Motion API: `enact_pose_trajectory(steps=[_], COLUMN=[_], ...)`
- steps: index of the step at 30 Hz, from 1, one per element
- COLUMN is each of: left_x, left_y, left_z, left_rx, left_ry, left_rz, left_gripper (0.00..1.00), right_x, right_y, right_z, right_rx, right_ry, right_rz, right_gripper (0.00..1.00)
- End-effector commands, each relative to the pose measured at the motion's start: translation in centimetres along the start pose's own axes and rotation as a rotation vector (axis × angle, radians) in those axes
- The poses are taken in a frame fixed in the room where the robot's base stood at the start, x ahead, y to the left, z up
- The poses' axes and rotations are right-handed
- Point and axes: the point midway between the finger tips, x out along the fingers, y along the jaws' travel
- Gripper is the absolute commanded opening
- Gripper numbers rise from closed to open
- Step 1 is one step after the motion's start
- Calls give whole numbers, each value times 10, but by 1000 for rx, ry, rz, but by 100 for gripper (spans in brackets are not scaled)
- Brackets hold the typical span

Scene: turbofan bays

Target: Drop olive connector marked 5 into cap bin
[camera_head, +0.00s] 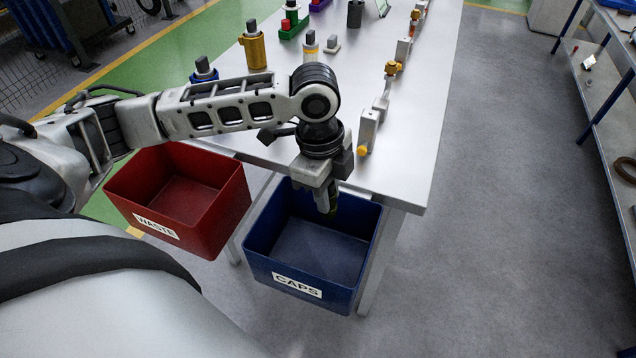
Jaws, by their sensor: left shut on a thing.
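The cap bin is a blue open box (361,271) with a white CAPS label on its front, at the table's near end. My left gripper (327,204) is over the bin's back part, pointing down, shut on a small dark olive piece (332,212). I take this piece to be the olive connector; its mark 5 cannot be read from here. The inside floor of the blue bin that I can see is empty. The back of the bin is partly hidden by my gripper. My right gripper is not in view.
A red WASTE bin (230,218) stands left of the blue bin. The metal table (390,165) holds a row of grey and yellow fittings (368,130) near its right edge and several coloured parts, including a gold one (252,50). A shelf rack (590,95) stands at right; floor between is clear.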

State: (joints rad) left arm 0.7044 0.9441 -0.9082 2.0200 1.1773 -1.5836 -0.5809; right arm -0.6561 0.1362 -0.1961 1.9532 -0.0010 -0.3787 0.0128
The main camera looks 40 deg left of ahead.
Motion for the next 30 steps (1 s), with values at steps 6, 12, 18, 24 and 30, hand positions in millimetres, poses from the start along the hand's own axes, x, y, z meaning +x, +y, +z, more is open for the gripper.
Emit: enact_pose_trajectory(steps=[6, 12, 18, 24, 30], left_x=[0, 23, 47, 56, 56], left_y=[2, 2, 2, 2, 2], left_z=[13, 16, 18, 20, 20], left_rx=[123, 128, 128, 128, 127], left_ry=[-1, 0, 0, 0, -1], left_rz=[16, 16, 13, 13, 14], left_gripper=[0, 0, 0, 0, 0], right_x=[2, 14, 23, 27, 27], right_y=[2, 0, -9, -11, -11], right_z=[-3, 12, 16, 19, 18], right_rx=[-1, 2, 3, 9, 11], right_ry=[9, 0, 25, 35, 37], right_rz=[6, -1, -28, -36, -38], right_gripper=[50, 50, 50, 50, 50])
